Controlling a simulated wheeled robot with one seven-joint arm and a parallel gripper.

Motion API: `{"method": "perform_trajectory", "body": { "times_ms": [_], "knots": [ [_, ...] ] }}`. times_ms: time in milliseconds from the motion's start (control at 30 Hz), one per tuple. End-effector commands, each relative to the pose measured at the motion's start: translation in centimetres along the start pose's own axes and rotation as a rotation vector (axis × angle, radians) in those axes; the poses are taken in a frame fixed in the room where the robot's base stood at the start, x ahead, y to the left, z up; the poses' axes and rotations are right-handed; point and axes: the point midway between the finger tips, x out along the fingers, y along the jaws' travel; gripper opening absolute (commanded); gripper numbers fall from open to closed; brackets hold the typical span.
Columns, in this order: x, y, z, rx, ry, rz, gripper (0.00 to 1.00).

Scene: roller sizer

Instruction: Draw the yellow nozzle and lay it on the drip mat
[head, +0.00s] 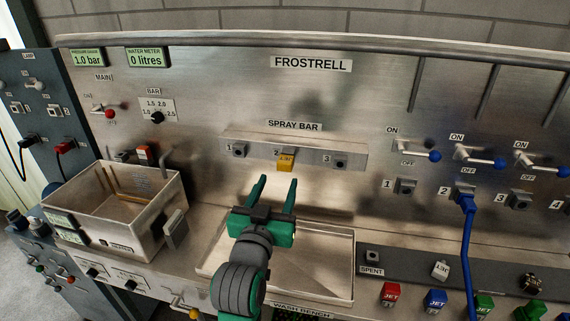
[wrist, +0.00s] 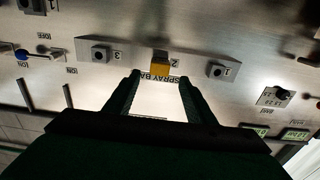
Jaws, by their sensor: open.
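The yellow nozzle (head: 286,162) sits in socket 2 of the spray bar (head: 335,147), facing out of the steel panel. My gripper (head: 278,180) is open and empty, just below and in front of it. In the wrist view, which is upside down, the yellow nozzle (wrist: 160,70) lies just beyond the gap between the fingertips (wrist: 159,80), apart from them. A dark grey strip (head: 405,268) lies on the bench at the right; I cannot tell whether it is the drip mat. It bears a block marked SPENT and a pale nozzle (head: 440,269).
A shallow steel tray (head: 335,262) lies below my gripper. A steel basin (head: 75,200) stands at the left. A blue hose (head: 467,235) hangs from outlet 2 at the right. Several coloured JET nozzles, including a red one (head: 390,294), line the front edge.

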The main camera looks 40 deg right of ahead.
Motion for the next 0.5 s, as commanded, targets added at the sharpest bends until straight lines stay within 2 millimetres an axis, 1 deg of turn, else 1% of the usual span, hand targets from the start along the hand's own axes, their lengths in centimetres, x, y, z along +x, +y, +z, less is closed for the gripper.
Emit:
{"method": "perform_trajectory", "body": {
  "times_ms": [500],
  "knots": [
    [6.2, 0.1, -0.1, 0.001, 0.000, 0.001, 0.50]
  ]
}}
